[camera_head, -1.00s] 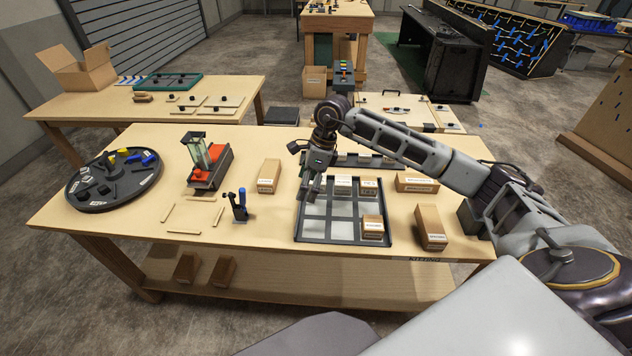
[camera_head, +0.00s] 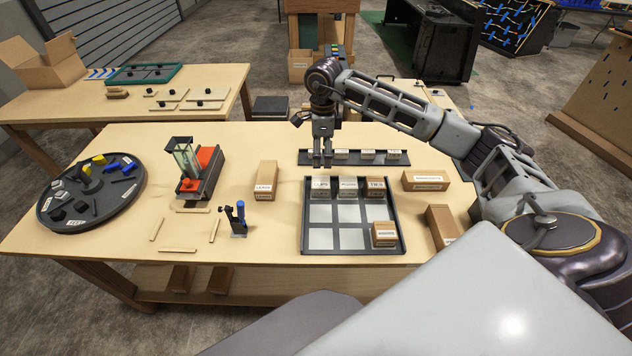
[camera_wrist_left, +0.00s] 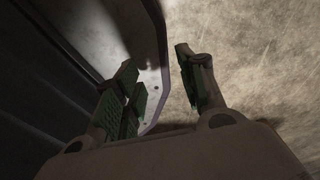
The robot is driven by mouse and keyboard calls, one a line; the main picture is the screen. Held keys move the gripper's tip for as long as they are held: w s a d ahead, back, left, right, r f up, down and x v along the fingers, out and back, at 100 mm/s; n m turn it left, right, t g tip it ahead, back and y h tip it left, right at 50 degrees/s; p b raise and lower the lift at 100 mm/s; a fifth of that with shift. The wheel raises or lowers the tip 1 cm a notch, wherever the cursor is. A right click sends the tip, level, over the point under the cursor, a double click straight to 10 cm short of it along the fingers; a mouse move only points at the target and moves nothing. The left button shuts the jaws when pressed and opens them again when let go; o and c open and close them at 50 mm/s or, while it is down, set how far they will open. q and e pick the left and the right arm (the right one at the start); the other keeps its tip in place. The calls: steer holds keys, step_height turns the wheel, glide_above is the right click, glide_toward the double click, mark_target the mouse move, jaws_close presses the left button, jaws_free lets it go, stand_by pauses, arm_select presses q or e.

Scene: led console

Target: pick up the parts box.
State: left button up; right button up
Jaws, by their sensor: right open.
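Several brown cardboard boxes with white labels are in the head view, and I cannot tell which one is the parts box. One box (camera_head: 265,179) stands left of the divided tray (camera_head: 304,225). Another box (camera_head: 426,181) lies right of the tray, and a third box (camera_head: 441,226) is at the right, partly hidden by my arm. A small box (camera_head: 384,234) sits in the tray's front right compartment. My right gripper (camera_head: 321,163) is open and empty, fingers down, at the left end of the dark rack. My left gripper (camera_wrist_left: 160,75) is open and empty in the left wrist view.
The dark rack (camera_head: 372,158) behind the tray holds small labelled pieces. Further boxes fill the tray's back row. Left on the table (camera_head: 120,235) are a red device (camera_head: 207,170), a round dark turntable (camera_head: 92,208) and a small blue-black tool holder (camera_head: 238,220).

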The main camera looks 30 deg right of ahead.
steer(key=p, duration=0.1)
glide_above(321, 181)
step_height(321, 181, down, 7)
steer(key=shift+s, duration=0.15)
arm_select(q)
steer(key=shift+s+r, duration=0.35)
steer(key=shift+r, duration=0.2)
arm_select(e)
steer(key=shift+f, duration=0.7)
steer(key=shift+a+f+p, duration=0.1)
steer(key=shift+f+p, duration=0.6)
steer(key=shift+f, duration=1.1)
arm_select(q)
steer(key=shift+r, duration=0.75)
arm_select(e)
steer(key=shift+f, duration=0.8)
